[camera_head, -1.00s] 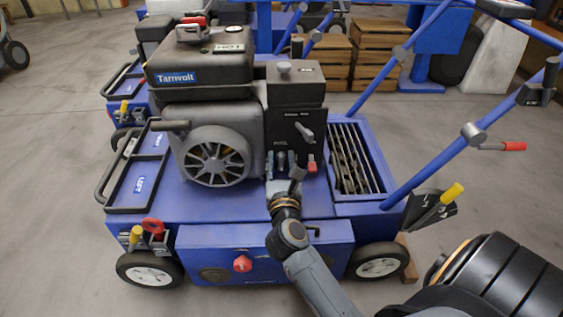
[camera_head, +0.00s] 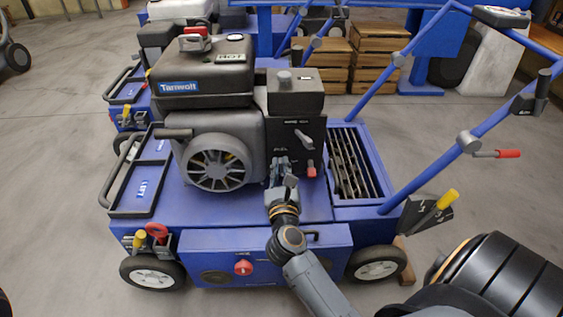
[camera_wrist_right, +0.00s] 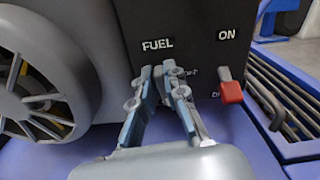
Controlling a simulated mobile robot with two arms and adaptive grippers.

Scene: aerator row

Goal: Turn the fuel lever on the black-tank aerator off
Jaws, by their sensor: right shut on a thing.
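The black-tank aerator (camera_head: 203,72) stands in front of me, with a blue deck and a black control panel. My right gripper (camera_head: 278,163) is at the lower left of that panel. In the right wrist view its fingers (camera_wrist_right: 161,72) are drawn together just below the FUEL label (camera_wrist_right: 157,44). They are shut on the fuel lever, which is mostly hidden between them, so its angle cannot be told. A red-tipped lever (camera_wrist_right: 230,92) sits right of the fingers, below the ON label (camera_wrist_right: 227,35), apart from them. My left gripper is not in view.
A grey lever (camera_head: 303,136) is higher on the panel. A slatted bay (camera_head: 356,160) and blue handle bars (camera_head: 430,165) are to the right. The finned wheel-like cover (camera_head: 217,165) is close left of the gripper. Wooden crates (camera_head: 379,55) stand behind.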

